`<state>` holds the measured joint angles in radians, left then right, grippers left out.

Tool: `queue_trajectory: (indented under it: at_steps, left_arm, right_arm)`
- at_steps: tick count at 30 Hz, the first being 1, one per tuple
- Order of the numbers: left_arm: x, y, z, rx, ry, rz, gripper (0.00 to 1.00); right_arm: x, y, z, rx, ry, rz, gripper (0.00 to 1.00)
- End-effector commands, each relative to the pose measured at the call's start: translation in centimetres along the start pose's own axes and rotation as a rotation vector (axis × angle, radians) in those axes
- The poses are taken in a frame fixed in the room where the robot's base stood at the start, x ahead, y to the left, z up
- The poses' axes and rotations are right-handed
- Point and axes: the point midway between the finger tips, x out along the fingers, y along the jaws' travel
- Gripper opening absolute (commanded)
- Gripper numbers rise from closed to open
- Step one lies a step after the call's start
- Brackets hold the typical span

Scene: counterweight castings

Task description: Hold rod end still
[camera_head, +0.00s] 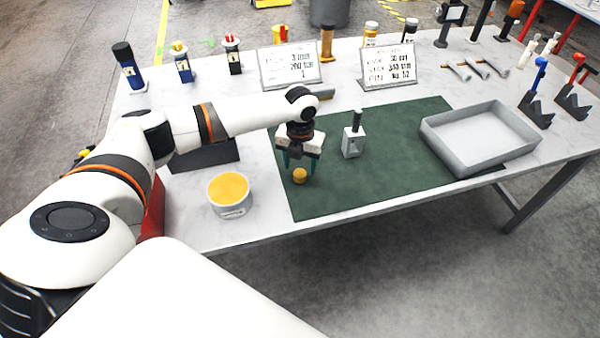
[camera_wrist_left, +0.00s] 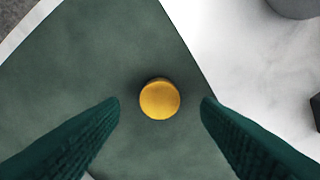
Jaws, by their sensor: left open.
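A small yellow round-topped piece (camera_head: 300,175) stands on the green mat (camera_head: 400,130) near its front left corner. My left gripper (camera_head: 298,162) points down just above it, open and empty. In the left wrist view the yellow piece (camera_wrist_left: 160,99) lies centred between the two spread teal fingers (camera_wrist_left: 161,104), with gaps on both sides. A grey block with a dark upright rod (camera_head: 354,138) stands on the mat to the right of the gripper. I cannot tell which of these is the rod end. My right gripper is in neither view.
A grey tray (camera_head: 455,158) sits at the mat's right side. A white tub with yellow contents (camera_head: 232,209) stands left of the mat. Two sign cards (camera_head: 290,66) (camera_head: 389,67), bottles and tools line the back. The mat's front middle is free.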

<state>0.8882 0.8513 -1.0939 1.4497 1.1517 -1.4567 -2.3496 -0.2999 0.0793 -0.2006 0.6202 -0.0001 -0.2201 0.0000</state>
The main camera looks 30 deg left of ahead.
Motion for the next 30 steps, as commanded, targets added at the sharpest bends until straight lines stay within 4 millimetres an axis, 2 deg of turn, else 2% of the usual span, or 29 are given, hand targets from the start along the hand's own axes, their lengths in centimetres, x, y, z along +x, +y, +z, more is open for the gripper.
queue_trajectory:
  at_steps: [1, 6, 18, 26, 27, 30]
  left_arm:
    - [0.5, 0.0, 0.3, 0.0, -0.004, -0.001, 0.58]
    - [2.6, 0.0, 0.2, 0.001, 0.0, -0.001, 0.58]
    - [2.9, 0.0, 0.2, 0.001, 0.002, 0.0, 0.56]
    - [2.9, 0.0, 0.2, 0.001, 0.002, 0.0, 0.14]
    - [2.9, 0.0, 0.2, 0.001, 0.002, 0.0, 0.1]
    - [2.9, 0.0, 0.2, 0.001, 0.002, 0.0, 0.1]
  right_arm:
    - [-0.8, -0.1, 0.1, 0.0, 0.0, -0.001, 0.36]
    - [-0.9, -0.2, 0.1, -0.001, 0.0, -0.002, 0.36]
    - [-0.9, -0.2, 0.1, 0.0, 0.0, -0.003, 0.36]
    - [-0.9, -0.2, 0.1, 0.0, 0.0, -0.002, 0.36]
    - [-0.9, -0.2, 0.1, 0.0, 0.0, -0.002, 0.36]
    - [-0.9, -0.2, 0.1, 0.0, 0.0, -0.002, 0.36]
